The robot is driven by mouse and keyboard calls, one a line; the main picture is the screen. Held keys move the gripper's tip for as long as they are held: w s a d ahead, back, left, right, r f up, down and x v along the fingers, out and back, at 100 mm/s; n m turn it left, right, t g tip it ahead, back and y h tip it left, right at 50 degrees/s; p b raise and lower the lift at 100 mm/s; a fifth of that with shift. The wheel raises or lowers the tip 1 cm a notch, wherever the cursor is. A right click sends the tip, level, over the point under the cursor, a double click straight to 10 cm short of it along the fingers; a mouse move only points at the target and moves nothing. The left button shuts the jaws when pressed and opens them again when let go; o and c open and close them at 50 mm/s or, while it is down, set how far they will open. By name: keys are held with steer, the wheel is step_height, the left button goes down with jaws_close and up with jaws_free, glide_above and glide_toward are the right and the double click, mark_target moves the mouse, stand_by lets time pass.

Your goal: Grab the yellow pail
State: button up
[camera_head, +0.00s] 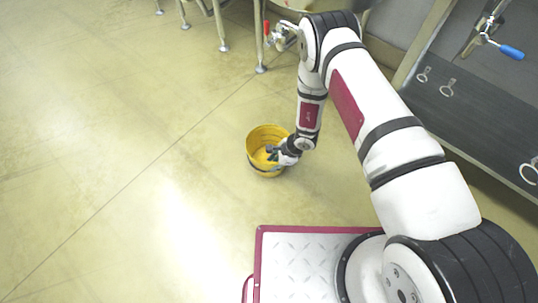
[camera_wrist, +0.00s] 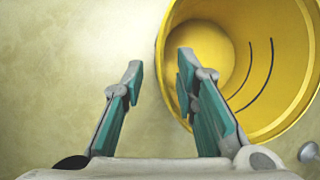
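The yellow pail (camera_head: 254,152) stands upright on the floor, open at the top, and looks empty. In the wrist view the pail (camera_wrist: 278,45) fills the upper right, with a dark thin curved line on its inner wall. My gripper (camera_head: 272,154) is at the pail's right side in the head view and overlaps its opening. In the wrist view my gripper (camera_wrist: 159,63) is open, with a clear gap between the fingers. The left finger is outside the pail and the right finger is over its opening. The rim's left edge runs between the fingertips. Contact cannot be told.
Metal table legs (camera_head: 222,30) stand at the top. A dark metal shelf or bench (camera_head: 470,95) with rings and a blue-handled valve (camera_head: 510,51) is on the right. The pale floor (camera_head: 110,130) left of the pail is clear.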

mark_target(271, 166)
steer(key=b+x, duration=0.3)
steer(key=x, duration=0.2)
steer(key=shift+w+d, duration=0.15)
steer(key=shift+d, duration=0.05)
steer(key=shift+c, duration=0.2)
jaws_close()
